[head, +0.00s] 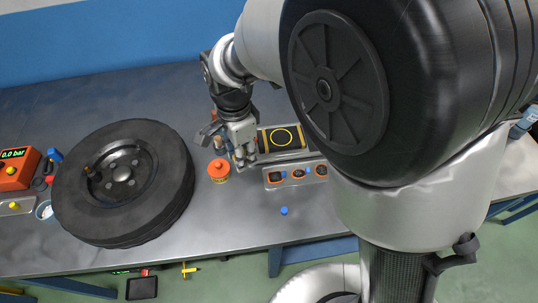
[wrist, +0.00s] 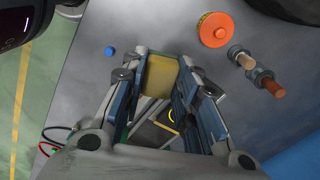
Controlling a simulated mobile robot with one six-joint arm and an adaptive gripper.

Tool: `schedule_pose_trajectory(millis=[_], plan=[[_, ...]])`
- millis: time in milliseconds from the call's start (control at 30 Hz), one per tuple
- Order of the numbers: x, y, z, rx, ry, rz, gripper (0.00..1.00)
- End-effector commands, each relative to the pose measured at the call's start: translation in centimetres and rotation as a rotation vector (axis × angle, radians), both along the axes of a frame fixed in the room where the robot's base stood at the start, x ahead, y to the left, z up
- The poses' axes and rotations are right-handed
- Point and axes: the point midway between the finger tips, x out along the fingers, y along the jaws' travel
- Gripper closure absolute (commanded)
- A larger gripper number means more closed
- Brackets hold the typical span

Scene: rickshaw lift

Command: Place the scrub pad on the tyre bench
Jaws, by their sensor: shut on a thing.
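In the wrist view, my gripper (wrist: 160,88) is shut on the yellow scrub pad (wrist: 162,72), which shows a thin green edge and sits between the two blue-lined fingers. In the head view, my gripper (head: 243,158) hangs over the right part of the grey tyre bench (head: 245,215), and I cannot make out the pad there. The bench top also shows in the wrist view (wrist: 150,25). I cannot tell whether the pad touches the bench. A black tyre on its wheel (head: 70,195) lies flat on the bench to the left.
An orange-lidded tub (head: 218,170) stands just left of my gripper. A black panel with a yellow ring (head: 268,140) and an orange-ringed holder (head: 296,184) are to its right. A blue cap (head: 284,210) lies in front. Bare bench lies around the cap.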

Motion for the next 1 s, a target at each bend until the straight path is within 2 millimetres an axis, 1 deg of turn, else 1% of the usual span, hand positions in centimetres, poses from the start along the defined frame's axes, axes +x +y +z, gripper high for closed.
schedule_pose_trajectory(millis=[33,100,300,400,500,767,900,1000], plan=[[-0.1,-0.1,-1.7,-0.004,0.005,0.0,0.92],[-0.1,-0.1,-3.7,-0.004,0.006,0.0,0.92],[-0.1,-0.1,-9.2,-0.004,0.005,0.001,0.92],[-0.1,-0.1,-11.5,-0.003,0.004,0.001,0.92],[-0.1,-0.1,-13.1,-0.002,0.003,0.001,0.92],[0.0,-0.1,-14.9,-0.002,0.002,0.001,0.92],[-0.1,-0.1,-17.2,-0.003,0.004,0.001,0.92],[0.0,-0.1,-18.3,-0.002,0.002,0.001,0.92]])
